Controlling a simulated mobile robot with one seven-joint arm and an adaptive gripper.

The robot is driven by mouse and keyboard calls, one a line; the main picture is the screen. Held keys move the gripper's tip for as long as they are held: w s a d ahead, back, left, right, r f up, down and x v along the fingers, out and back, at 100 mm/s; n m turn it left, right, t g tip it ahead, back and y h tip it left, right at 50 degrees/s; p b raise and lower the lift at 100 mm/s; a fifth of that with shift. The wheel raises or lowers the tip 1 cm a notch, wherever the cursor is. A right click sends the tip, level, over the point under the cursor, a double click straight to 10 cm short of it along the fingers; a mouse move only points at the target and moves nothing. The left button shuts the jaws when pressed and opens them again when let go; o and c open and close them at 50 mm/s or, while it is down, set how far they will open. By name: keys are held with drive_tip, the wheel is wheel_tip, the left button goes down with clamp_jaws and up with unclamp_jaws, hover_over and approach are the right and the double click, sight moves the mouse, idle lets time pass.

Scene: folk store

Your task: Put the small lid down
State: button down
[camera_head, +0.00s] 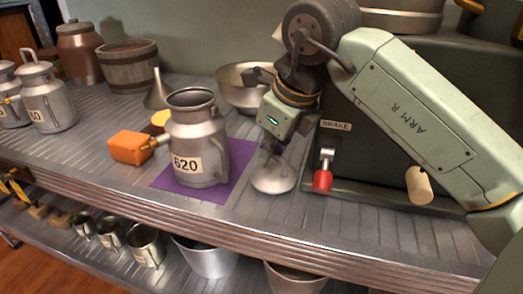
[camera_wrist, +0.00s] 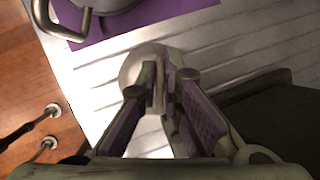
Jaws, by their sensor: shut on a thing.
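The small lid (camera_head: 273,180) is a shallow, grey metal dome, low over the counter just right of the purple mat (camera_head: 238,158). My gripper (camera_head: 272,157) points down and is shut on its top. Whether the lid touches the counter I cannot tell. In the wrist view the lid (camera_wrist: 130,70) shows beyond and between the fingers of my gripper (camera_wrist: 167,88), which hide its middle. The metal can (camera_head: 197,140) labelled 620 stands upright and open-topped on the mat, left of the lid.
A dark box with a "BRAKE" label (camera_head: 337,126) and a red-handled lever (camera_head: 322,180) stands to the right. An orange block (camera_head: 130,147) and a funnel (camera_head: 158,93) are left of the can. A metal bowl (camera_head: 232,85) is behind. The counter's front edge (camera_head: 215,217) is close.

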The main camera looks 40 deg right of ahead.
drive_tip(key=shift+s+r, duration=0.1)
drive_tip(key=shift+f, duration=0.2)
drive_tip(key=c, duration=1.8)
unclamp_jaws()
drive_tip(key=shift+r, duration=0.1)
drive_tip(key=shift+o, duration=0.2)
drive_tip(key=shift+s+d+r, duration=0.1)
drive_tip(key=shift+s+r, duration=0.05)
drive_tip(key=shift+r, duration=0.4)
drive_tip(key=p+v, duration=0.1)
drive_tip(key=v, duration=1)
drive_tip(key=shift+p, duration=0.35)
drive_tip(key=shift+s, duration=0.1)
